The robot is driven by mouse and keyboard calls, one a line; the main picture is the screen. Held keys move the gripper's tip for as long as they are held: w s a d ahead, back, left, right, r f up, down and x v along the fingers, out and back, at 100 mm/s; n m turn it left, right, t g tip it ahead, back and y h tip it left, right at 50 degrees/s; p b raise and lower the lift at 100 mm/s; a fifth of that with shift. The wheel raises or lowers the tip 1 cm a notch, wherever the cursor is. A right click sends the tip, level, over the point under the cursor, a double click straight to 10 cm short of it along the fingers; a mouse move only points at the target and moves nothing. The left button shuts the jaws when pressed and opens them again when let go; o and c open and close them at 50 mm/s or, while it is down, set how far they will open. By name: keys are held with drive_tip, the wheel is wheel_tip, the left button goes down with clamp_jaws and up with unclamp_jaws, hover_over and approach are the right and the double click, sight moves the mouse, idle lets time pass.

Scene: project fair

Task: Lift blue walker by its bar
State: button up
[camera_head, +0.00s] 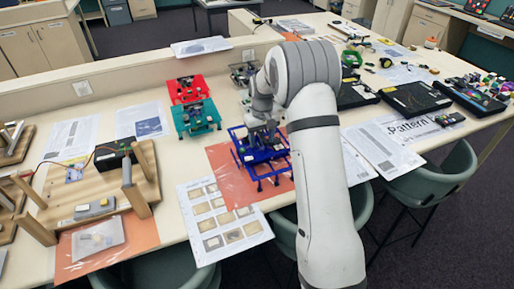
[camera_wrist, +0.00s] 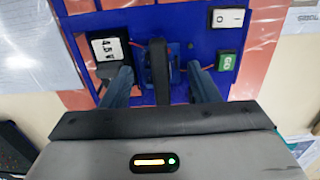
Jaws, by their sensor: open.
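The blue walker (camera_head: 266,157) stands on an orange sheet on the table in the head view, below my gripper (camera_head: 262,130). In the wrist view its blue deck (camera_wrist: 190,20) carries a 4.5V block (camera_wrist: 108,48), a white switch and a green GO button (camera_wrist: 227,61). A dark bar (camera_wrist: 158,70) runs across the middle of the walker. My gripper (camera_wrist: 163,78) is open, with one finger on each side of the bar and a gap visible to both. The lower end of the bar is hidden by my gripper body.
A red walker (camera_head: 188,89) and a teal walker (camera_head: 196,117) stand behind to the left. A wooden stand (camera_head: 100,185) is at left. Black cases (camera_head: 415,97) lie to the right. A picture sheet (camera_head: 222,222) lies in front. Stools stand along the front edge.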

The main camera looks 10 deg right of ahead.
drive_tip(key=shift+r, duration=0.1)
drive_tip(key=c, duration=0.8)
drive_tip(key=shift+c, duration=0.2)
